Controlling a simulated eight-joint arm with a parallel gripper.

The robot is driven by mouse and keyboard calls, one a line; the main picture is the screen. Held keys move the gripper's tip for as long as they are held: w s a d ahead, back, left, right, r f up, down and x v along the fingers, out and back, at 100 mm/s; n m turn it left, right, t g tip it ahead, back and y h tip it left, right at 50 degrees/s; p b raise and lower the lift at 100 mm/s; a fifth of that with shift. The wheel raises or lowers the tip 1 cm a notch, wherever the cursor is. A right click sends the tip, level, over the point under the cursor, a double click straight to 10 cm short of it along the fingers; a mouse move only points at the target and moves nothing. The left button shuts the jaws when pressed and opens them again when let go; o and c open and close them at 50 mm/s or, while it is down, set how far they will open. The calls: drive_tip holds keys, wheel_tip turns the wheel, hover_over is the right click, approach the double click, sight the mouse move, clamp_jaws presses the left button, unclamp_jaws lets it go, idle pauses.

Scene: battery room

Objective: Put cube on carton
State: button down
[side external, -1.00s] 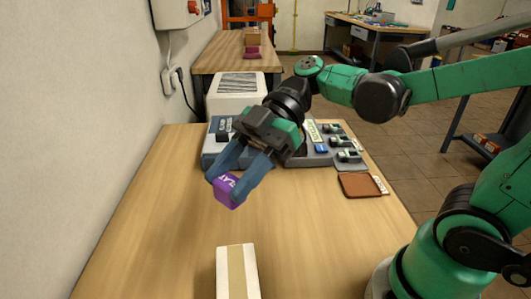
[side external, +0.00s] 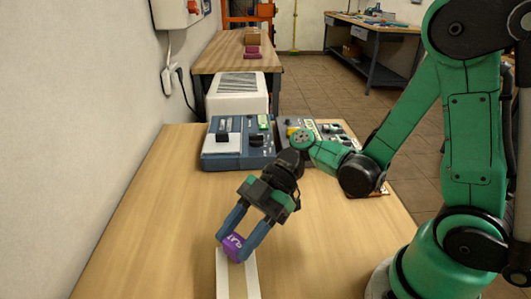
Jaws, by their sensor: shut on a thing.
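The purple cube (side external: 236,246), with white lettering on it, is held between the blue fingers of my gripper (side external: 237,248). The gripper is shut on it and points down and toward the camera, tilted. The carton (side external: 223,280) is a long white box with a tan strip along its top, at the bottom of the picture and cut off by its edge. The cube overlaps the carton's far end in the picture. I cannot tell whether it touches the carton or hangs above it.
Grey-blue devices (side external: 240,145) stand at the table's far end, with a white box (side external: 237,92) behind them. A wall lies to the left. The wooden table (side external: 150,220) is clear left of the carton. A brown flat item is mostly hidden behind my arm.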

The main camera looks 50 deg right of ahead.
drive_tip(key=shift+f, duration=0.25)
drive_tip(key=shift+c, duration=1.9)
unclamp_jaws()
drive_tip(key=shift+d+r, duration=0.1)
drive_tip(key=w+d+r+m+t+h, duration=0.1)
drive_tip(key=d+r+m+t+h, duration=0.1)
drive_tip(key=d+m+h, duration=0.4)
drive_tip(key=w+d+r+m+t+h, duration=0.1)
drive_tip(key=d+r+m+t+h, duration=0.2)
drive_tip(key=m, duration=0.8)
drive_tip(key=shift+d+m+t+h, duration=0.4)
drive_tip(key=shift+d+t+h, duration=0.7)
drive_tip(key=shift+d+h, duration=0.6)
drive_tip(key=shift+d, duration=0.1)
